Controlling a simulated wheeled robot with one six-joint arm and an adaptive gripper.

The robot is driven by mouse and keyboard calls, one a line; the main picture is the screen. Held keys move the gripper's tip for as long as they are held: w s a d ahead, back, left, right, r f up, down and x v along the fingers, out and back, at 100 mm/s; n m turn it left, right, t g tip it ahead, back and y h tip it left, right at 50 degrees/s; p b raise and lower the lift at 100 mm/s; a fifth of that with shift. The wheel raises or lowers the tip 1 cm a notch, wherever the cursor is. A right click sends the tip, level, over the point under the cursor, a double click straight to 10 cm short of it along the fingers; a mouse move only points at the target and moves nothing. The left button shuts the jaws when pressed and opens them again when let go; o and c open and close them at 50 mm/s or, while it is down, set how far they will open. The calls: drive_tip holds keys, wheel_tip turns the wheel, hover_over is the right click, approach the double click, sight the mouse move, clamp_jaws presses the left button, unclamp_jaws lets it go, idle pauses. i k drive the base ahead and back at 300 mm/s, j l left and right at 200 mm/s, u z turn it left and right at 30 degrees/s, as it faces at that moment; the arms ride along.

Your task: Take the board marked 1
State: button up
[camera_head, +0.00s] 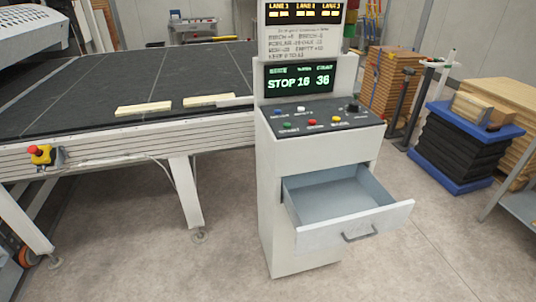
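Two pale wooden boards lie flat and apart on a dark conveyor bed (90,88), close to its front edge. One is the left board (143,108); the other is the right board (209,100), nearer the console. I cannot make out a number on either, so I cannot tell which one is marked 1. My gripper is not in view.
A white control console (318,115) stands at the conveyor's right end; its screen (300,78) reads STOP 16 36. Its empty drawer (330,200) juts out. A red emergency button (40,154) sits on the conveyor's front rail. A blue lift table (465,150) and wood stacks stand right.

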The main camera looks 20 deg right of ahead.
sight(160, 106)
drive_tip(key=i+j, duration=0.25)
drive_tip(key=j, duration=0.2)
drive_tip(key=i+j, duration=0.25)
drive_tip(key=j, duration=0.15)
drive_tip(key=i+j, duration=0.25)
drive_tip(key=j, duration=0.2)
drive_tip(key=i+j, duration=0.25)
drive_tip(key=j, duration=0.15)
drive_tip(key=i+j, duration=0.25)
drive_tip(key=j, duration=0.2)
